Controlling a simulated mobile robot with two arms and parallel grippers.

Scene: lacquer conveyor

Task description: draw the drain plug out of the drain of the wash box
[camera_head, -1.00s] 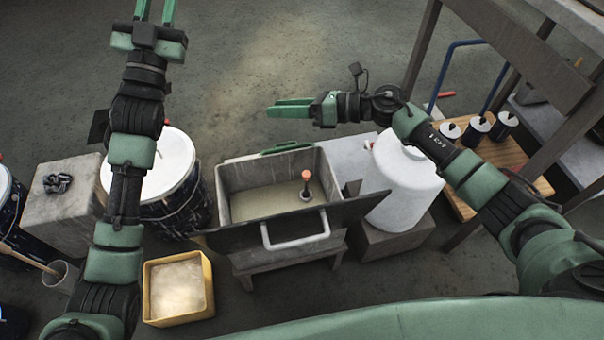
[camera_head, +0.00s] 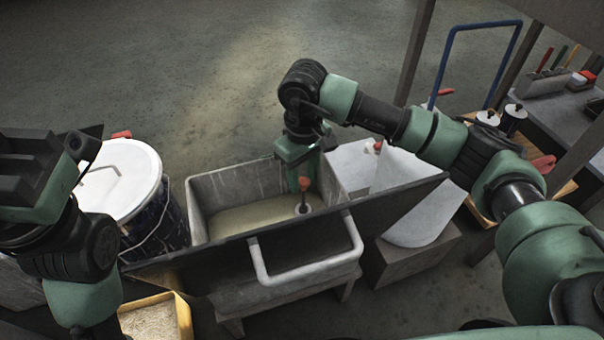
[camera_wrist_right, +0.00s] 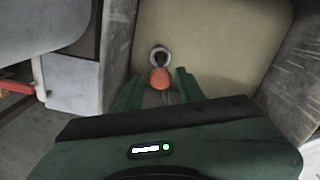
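The wash box (camera_head: 235,187) is a grey rectangular trough with a pale floor, in the middle of the head view. The drain plug (camera_head: 305,185) has an orange-red knob and stands upright at the drain (camera_head: 302,209), near the box's right end. In the right wrist view the knob (camera_wrist_right: 160,78) shows in front of the drain ring (camera_wrist_right: 160,56). My right gripper (camera_head: 298,178) points down into the box beside the plug. Its green fingers (camera_wrist_right: 158,90) are apart, one on either side of the knob, with gaps. My left gripper's fingers are not visible.
A dark splash board (camera_head: 400,197) and a white bar handle (camera_head: 307,262) run along the box's near side. A white-lidded drum (camera_head: 120,175) stands left. A white container (camera_head: 425,215) is on the right. A yellow tray (camera_head: 183,320) sits at lower left.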

